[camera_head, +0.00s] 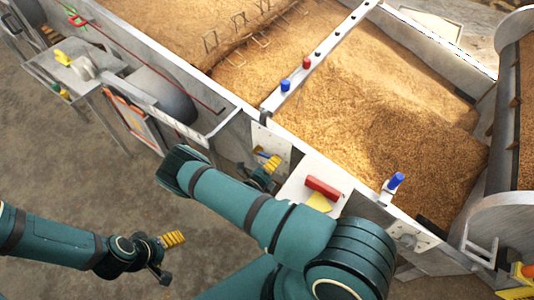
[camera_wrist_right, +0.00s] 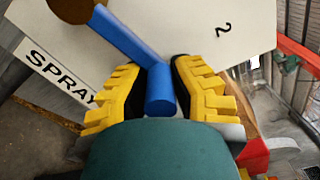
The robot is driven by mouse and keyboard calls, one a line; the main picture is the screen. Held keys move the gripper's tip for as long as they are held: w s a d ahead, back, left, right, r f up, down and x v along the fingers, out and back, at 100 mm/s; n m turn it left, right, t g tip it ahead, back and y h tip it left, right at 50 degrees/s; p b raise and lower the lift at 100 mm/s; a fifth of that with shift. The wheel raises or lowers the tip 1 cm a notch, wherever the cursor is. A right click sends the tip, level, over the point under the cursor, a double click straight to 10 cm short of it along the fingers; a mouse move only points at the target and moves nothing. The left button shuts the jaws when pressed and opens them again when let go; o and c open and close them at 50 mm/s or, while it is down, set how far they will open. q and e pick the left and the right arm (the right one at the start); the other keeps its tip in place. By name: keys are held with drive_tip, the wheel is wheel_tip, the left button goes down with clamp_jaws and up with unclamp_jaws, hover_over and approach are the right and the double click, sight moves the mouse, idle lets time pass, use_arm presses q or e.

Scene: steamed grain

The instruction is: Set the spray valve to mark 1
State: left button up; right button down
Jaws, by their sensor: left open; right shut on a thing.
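The spray valve shows in the right wrist view as a pale plate (camera_wrist_right: 190,30) with a blue lever (camera_wrist_right: 130,42) running from a brown round hub (camera_wrist_right: 72,12). A "SPRAY" label (camera_wrist_right: 58,75) is at its left and a mark 2 (camera_wrist_right: 222,28) at its upper right. No mark 1 is visible. My right gripper (camera_wrist_right: 160,88) is shut on the lever's blue end, between its yellow fingers. In the head view, this gripper (camera_head: 267,165) is at the trough's near wall, partly hidden by my arm. My left gripper (camera_head: 169,258) is open and empty, over the ground at lower left.
A white panel with a red handle (camera_head: 322,187) and a yellow piece (camera_head: 318,203) is just right of my right gripper. The grain-filled trough (camera_head: 350,130) lies behind. A crossbar (camera_head: 320,50) carries blue and red knobs. Bare ground (camera_head: 110,190) is open at left.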

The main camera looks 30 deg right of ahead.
drive_tip(key=shift+w+a+r+n, duration=0.15)
drive_tip(key=shift+w+r+n, duration=0.4)
drive_tip(key=shift+w, duration=0.25)
drive_tip(key=shift+s+r+n, duration=0.15)
drive_tip(key=shift+r+n, duration=0.25)
drive_tip(key=shift+n, duration=0.15)
drive_tip(key=shift+a, duration=0.15)
drive_tip(key=c, duration=0.8)
unclamp_jaws()
drive_tip(key=shift+f, duration=0.1)
drive_tip(key=shift+c, duration=0.2)
drive_tip(key=shift+s, duration=0.1)
drive_tip(key=v, duration=1.2)
drive_tip(key=shift+f, duration=0.1)
